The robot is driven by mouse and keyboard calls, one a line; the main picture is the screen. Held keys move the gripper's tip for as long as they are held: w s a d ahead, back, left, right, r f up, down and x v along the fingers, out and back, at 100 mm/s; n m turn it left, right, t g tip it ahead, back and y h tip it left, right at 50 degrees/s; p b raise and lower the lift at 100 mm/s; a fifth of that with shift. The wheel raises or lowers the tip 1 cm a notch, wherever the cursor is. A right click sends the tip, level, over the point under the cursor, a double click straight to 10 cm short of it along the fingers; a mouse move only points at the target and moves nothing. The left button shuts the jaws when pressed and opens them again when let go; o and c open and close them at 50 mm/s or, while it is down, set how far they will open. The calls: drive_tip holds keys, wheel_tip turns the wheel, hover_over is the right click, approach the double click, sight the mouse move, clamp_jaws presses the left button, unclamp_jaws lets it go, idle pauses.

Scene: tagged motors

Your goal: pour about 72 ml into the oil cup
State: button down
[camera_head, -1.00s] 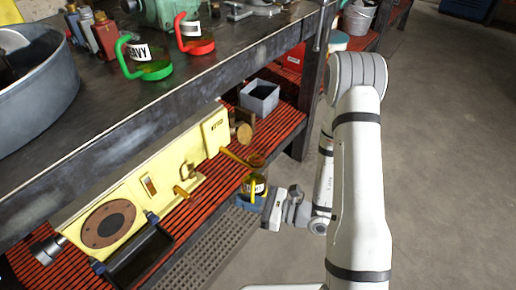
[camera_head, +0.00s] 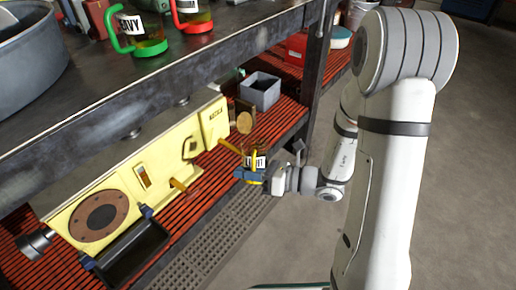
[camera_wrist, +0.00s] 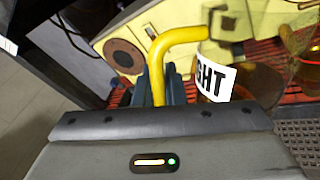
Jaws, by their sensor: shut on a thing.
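My gripper (camera_head: 250,175) has blue fingers shut on the yellow handle (camera_wrist: 163,65) of a clear jug (camera_head: 257,161) of amber oil. The jug's white label (camera_wrist: 214,82) shows "GHT" in the wrist view. The jug is in front of the yellow motor housing (camera_head: 122,189), close to a brass spout-like piece (camera_head: 231,147). I cannot tell whether they touch or how far the jug is tilted. A round brass piece (camera_head: 244,123) stands at the housing's right end. Which brass part is the oil cup is unclear; no oil stream is discernible.
The dark bench top (camera_head: 160,72) overhangs the red slatted shelf (camera_head: 205,178). A green-handled jug (camera_head: 137,32) and a red-handled jug (camera_head: 191,14) stand above. A black tray (camera_head: 131,254) and grey bin (camera_head: 260,91) flank the housing. Open floor lies right.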

sight(246, 147)
drive_tip(key=r+p, duration=0.1)
drive_tip(key=p, duration=0.1)
drive_tip(key=w+r+m+p, duration=0.1)
drive_tip(key=r+p, duration=0.1)
drive_tip(key=w+r+m+p, duration=0.1)
drive_tip(key=r+p, duration=0.1)
drive_tip(key=p, duration=0.1)
drive_tip(key=shift+w+d+g, duration=0.1)
drive_tip(key=shift+d+g, duration=0.05)
drive_tip(key=shift+g, duration=0.15)
drive_tip(key=shift+w+f+m, duration=0.1)
drive_tip(key=shift+w+m, duration=0.05)
drive_tip(key=shift+m, duration=0.25)
drive_tip(key=shift+w+r+m+h+p, duration=0.3)
drive_tip(key=shift+r+m+p, duration=0.35)
drive_tip(key=shift+p, duration=0.6)
drive_tip(key=shift+w+r+m+g+p, duration=0.15)
drive_tip(key=shift+r+m+g+p, duration=0.1)
drive_tip(key=shift+r+g+p, duration=0.25)
drive_tip(key=shift+w+m+p, duration=0.55)
drive_tip(key=shift+m+p, duration=0.25)
drive_tip(key=shift+p, duration=0.05)
drive_tip(key=shift+w+d+r+m+g+p, duration=0.1)
drive_tip(key=shift+w+r+m+g+p, duration=0.2)
drive_tip(key=shift+w+r+m+p, duration=0.6)
idle(1.0)
